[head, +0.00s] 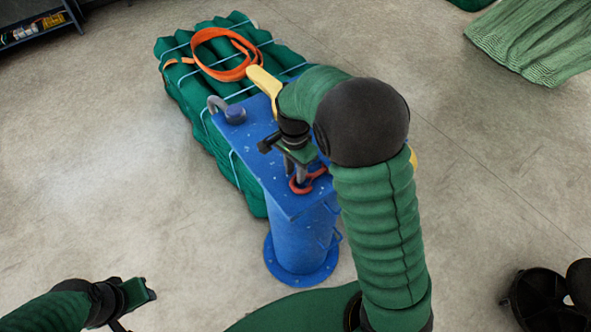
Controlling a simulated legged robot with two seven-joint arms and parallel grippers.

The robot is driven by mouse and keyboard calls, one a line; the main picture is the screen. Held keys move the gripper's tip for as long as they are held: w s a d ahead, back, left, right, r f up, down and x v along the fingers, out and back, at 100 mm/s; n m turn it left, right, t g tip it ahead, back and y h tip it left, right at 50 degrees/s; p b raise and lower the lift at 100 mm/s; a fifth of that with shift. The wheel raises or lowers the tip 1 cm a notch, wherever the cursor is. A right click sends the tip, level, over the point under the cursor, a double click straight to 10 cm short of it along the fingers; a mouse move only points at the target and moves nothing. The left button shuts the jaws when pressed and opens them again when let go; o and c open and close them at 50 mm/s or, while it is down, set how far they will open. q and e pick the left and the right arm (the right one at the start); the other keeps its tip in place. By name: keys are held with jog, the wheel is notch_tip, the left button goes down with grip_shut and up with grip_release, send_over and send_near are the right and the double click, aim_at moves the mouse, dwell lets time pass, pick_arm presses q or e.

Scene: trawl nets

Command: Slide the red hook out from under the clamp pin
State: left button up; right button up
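The red hook (308,182) lies at the near end of the blue stand's top plate (256,145). It is partly covered by my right gripper (296,174), whose fingers point down and reach it. I cannot tell whether they are closed on it. The clamp pin cannot be made out; my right arm and gripper cover part of the plate. A yellow lever (264,81) shows beyond my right wrist. My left gripper (137,301) is at the lower left, low and away from the stand; its fingers are too unclear to judge.
A grey curved hook with a blue base (233,114) stands on the plate's left side. Behind is a tied green net bundle (190,84) with an orange strap (225,72). More green netting (535,42) lies at upper right. The floor at left is clear.

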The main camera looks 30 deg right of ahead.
jog(key=shift+w+f, duration=0.1)
jog(key=shift+f, duration=0.65)
jog(key=shift+s+r, duration=0.1)
jog(key=shift+s, duration=0.1)
grip_shut()
dwell(0.7)
